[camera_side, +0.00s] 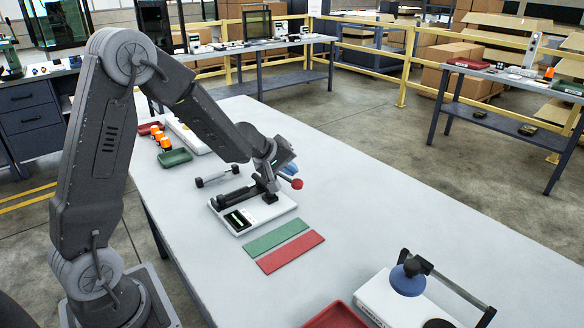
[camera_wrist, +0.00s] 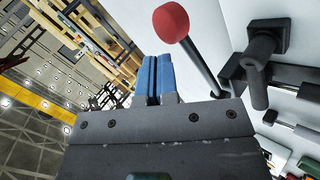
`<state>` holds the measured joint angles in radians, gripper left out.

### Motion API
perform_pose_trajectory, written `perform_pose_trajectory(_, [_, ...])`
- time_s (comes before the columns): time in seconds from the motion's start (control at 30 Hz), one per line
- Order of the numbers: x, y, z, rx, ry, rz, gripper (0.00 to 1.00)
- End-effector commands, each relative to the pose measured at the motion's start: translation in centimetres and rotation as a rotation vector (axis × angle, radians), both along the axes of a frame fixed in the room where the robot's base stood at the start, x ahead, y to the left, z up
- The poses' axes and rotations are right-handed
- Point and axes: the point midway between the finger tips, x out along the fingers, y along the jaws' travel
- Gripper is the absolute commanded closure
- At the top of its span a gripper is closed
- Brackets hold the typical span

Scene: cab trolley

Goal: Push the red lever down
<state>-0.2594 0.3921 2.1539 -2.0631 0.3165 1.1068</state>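The red lever's round knob (camera_side: 297,184) is in the side view, on a dark rod above a white-based device (camera_side: 284,206) with a small dark screen. In the wrist view the red knob (camera_wrist: 170,22) is near and large, and its black rod runs down right to a dark mount. My gripper (camera_side: 290,169) is just above and slightly left of the knob in the side view. In the wrist view its blue fingers (camera_wrist: 154,78) lie side by side with almost no gap and nothing between them. The knob looks apart from them.
A green strip (camera_side: 276,237) and a red strip (camera_side: 290,252) lie in front of the device. A second device with a blue knob (camera_side: 407,278) stands at lower right, beside a red tray (camera_side: 336,316). A green tray (camera_side: 175,157) is behind left. The table's right middle is clear.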

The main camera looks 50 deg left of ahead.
Motion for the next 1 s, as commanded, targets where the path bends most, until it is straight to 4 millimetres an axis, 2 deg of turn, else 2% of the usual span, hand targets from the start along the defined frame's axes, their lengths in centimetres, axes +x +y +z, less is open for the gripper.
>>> perform_pose_trajectory(1.0, [0.0,-0.7,-1.2,-0.002,0.001,-0.006,1.0])
